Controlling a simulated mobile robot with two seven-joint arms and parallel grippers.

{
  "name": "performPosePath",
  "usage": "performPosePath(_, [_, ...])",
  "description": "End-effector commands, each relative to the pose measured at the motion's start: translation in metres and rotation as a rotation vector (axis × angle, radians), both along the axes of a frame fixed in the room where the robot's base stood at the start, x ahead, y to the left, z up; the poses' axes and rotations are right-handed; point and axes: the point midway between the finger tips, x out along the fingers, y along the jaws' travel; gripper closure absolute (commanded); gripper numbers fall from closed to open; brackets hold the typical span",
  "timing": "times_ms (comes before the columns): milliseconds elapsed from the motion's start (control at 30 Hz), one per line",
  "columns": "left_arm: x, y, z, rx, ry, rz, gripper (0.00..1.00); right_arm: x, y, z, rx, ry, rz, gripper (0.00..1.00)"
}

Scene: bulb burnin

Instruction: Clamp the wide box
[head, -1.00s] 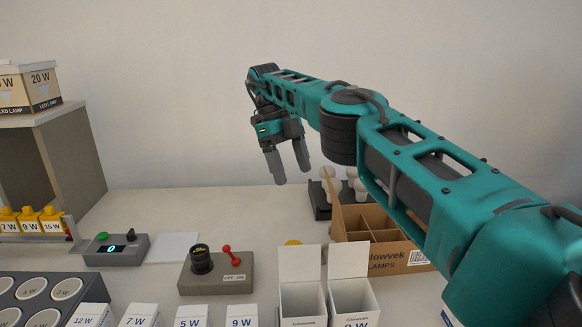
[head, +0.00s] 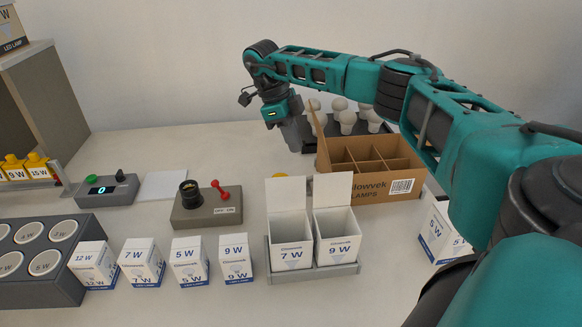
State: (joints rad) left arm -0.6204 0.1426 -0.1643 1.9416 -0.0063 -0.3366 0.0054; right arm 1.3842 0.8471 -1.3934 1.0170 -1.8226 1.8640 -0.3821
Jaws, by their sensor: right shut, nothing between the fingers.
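The wide box is a brown cardboard carton (head: 378,187) with LAMPS printed on its front. It is open at the top, with divided compartments inside, and stands right of the middle in the head view. A raised flap shows at its left end. My right gripper (head: 300,145) points down just left of the carton's back left corner, with its fingers together and nothing visible between them. I cannot tell whether it touches the carton. My left gripper is not in view.
White bulbs (head: 347,117) stand on a dark rack behind the carton. Two open white boxes (head: 290,243) sit in a grey tray (head: 312,275) in front. A switch block (head: 206,207) with a red lever is left of them. Several small lamp boxes stand front left.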

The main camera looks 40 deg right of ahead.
Motion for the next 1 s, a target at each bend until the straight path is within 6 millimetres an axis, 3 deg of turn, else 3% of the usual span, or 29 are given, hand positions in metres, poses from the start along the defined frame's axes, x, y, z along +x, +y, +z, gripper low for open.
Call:
performPosePath(167, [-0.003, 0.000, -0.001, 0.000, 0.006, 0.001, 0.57, -0.005, -0.003, -0.015, -0.001, 0.000, 0.004, 1.00])
performPosePath(567, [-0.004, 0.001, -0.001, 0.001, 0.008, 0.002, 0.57, -0.031, -0.017, -0.095, -0.001, 0.003, 0.002, 1.00])
performPosePath(733, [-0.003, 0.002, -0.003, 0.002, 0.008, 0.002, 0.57, -0.010, -0.004, -0.097, 0.001, -0.003, 0.004, 1.00])
performPosePath(1000, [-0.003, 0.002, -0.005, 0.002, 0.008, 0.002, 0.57, 0.003, 0.002, -0.099, -0.001, -0.001, 0.003, 1.00])
